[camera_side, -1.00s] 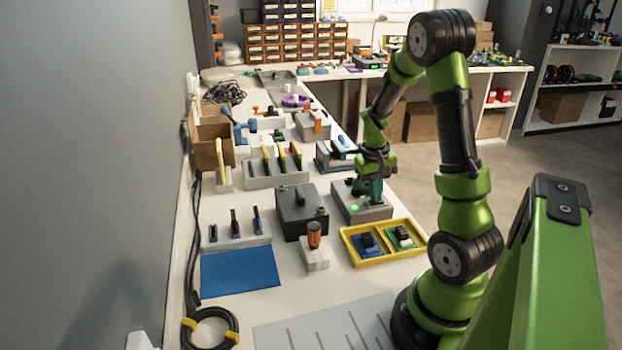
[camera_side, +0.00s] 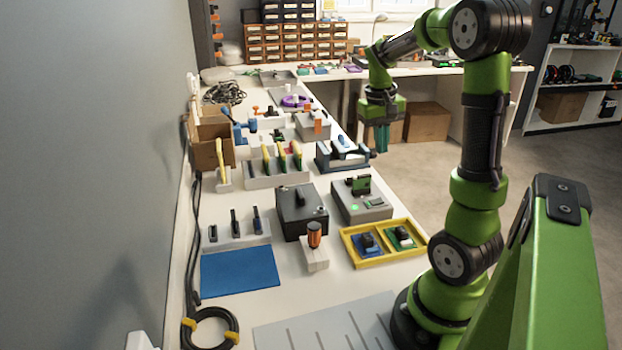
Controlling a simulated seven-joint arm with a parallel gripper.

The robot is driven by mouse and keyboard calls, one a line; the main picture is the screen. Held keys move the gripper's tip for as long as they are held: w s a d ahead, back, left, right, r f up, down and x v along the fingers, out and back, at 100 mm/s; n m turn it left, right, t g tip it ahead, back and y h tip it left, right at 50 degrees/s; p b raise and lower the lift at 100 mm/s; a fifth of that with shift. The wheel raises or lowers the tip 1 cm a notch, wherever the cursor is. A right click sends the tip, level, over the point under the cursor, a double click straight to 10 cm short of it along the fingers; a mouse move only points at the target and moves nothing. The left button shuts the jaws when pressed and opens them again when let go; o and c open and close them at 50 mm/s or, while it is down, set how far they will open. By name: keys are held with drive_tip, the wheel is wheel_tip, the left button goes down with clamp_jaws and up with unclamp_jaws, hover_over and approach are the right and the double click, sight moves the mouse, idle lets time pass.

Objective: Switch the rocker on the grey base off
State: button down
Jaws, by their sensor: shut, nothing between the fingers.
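The grey base (camera_side: 347,216) stands near the right edge of the white bench. A dark upright part with a green face (camera_side: 361,185), which looks like the rocker, stands at its back. A green lamp (camera_side: 354,206) glows on its top, and a small dark part (camera_side: 376,202) sits to the right of the lamp. The rocker's exact tilt is too small to tell. My gripper (camera_side: 382,150) is shut and empty, with teal fingers pointing down. It appears above and behind the base in the picture, apart from it.
A dark box with a handle (camera_side: 290,215) stands left of the base. A yellow tray (camera_side: 368,262) with two small items lies in front. A blue-grey holder (camera_side: 325,160) stands behind. An orange-handled tool in a white block (camera_side: 314,258) stands front left.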

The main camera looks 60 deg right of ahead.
sight(380, 200)
drive_tip(key=shift+a, duration=0.1)
drive_tip(key=shift+w+a, duration=0.1)
drive_tip(key=shift+a, duration=0.35)
drive_tip(key=f, duration=0.9)
drive_tip(key=s+d+f, duration=0.1)
drive_tip(key=f, duration=0.4)
drive_tip(key=shift+s+d, duration=0.1)
